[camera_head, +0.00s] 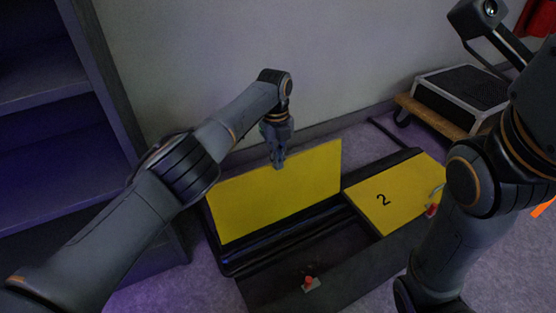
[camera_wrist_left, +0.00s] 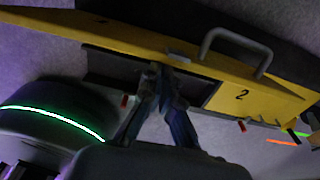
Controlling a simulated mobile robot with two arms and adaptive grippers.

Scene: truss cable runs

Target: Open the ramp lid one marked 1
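Ramp lid one (camera_head: 275,190) stands raised on the left, its plain yellow face toward my head camera. My left gripper (camera_head: 278,164) is at the middle of the lid's upper edge. In the left wrist view its fingertips (camera_wrist_left: 163,72) come together beside the lid, and I see nothing held between them. Contact with the lid is unclear. The open dark channel (camera_head: 330,243) lies in front. My right arm is at the right, its gripper out of view.
Lid two (camera_head: 400,188), marked 2, lies flat on the right. A red-knobbed latch (camera_head: 309,284) sits at the channel's front. A dark shelf (camera_head: 60,130) stands at the left; a box on a wooden dolly (camera_head: 432,116) stands at the back right. The wall is close behind.

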